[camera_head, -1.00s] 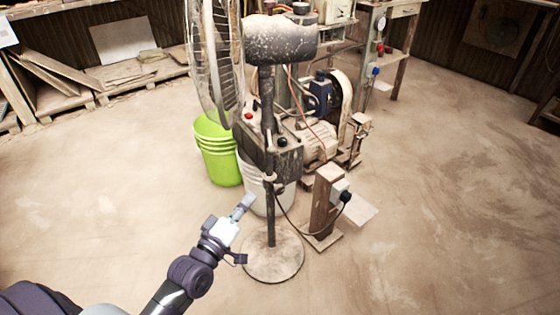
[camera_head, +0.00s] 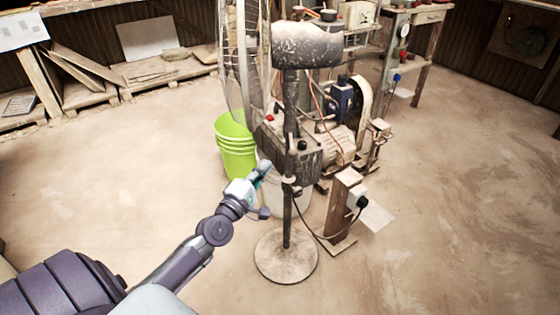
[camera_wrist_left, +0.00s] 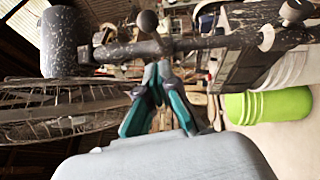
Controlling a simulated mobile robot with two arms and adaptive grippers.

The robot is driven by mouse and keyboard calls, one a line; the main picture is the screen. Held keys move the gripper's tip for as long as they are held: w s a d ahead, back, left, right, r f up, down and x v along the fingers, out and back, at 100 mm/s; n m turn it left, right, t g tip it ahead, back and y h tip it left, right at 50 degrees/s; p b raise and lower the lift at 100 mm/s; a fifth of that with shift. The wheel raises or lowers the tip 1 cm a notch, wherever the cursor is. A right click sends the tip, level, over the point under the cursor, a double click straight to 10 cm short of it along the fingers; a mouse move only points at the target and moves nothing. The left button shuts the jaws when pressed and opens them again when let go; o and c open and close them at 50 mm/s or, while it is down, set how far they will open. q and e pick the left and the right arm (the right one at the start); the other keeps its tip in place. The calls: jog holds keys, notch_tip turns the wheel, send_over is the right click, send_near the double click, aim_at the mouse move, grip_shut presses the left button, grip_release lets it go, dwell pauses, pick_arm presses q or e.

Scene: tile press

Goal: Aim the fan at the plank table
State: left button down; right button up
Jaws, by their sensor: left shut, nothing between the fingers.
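The pedestal fan stands upright, with a speckled motor housing (camera_head: 308,46), a wire cage (camera_head: 243,60) facing left, a control box (camera_head: 290,148) on its pole and a round base (camera_head: 286,257) on the floor. I cannot tell which table is the plank table. My right gripper is not in view.
A green bucket (camera_head: 236,150) and a white bucket (camera_head: 297,202) stand behind the fan. A motor machine (camera_head: 340,140) and a wooden post (camera_head: 344,205) with a cable stand to its right. Boards (camera_head: 150,70) lie at the back left. The floor at left and right is clear.

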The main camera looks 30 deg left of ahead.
pick_arm(q)
jog(key=shift+w+d+r+p, duration=0.2)
jog(key=shift+w+d+p, duration=0.15)
jog(key=shift+w+d, duration=0.5)
jog(key=shift+w+d+r+p, duration=0.25)
jog(key=shift+w+d, duration=0.25)
jog(key=shift+w, duration=0.55)
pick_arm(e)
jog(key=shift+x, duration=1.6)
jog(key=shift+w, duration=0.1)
pick_arm(q)
jog(key=w+d+n+g+y+p, duration=0.1)
jog(key=w+d+n+y+p, duration=0.2)
jog(key=w+d+y+p, duration=0.1)
jog(key=shift+w+d+y+p, duration=0.3)
jog(key=shift+d+y+p, duration=0.4)
jog(key=shift+d, duration=0.35)
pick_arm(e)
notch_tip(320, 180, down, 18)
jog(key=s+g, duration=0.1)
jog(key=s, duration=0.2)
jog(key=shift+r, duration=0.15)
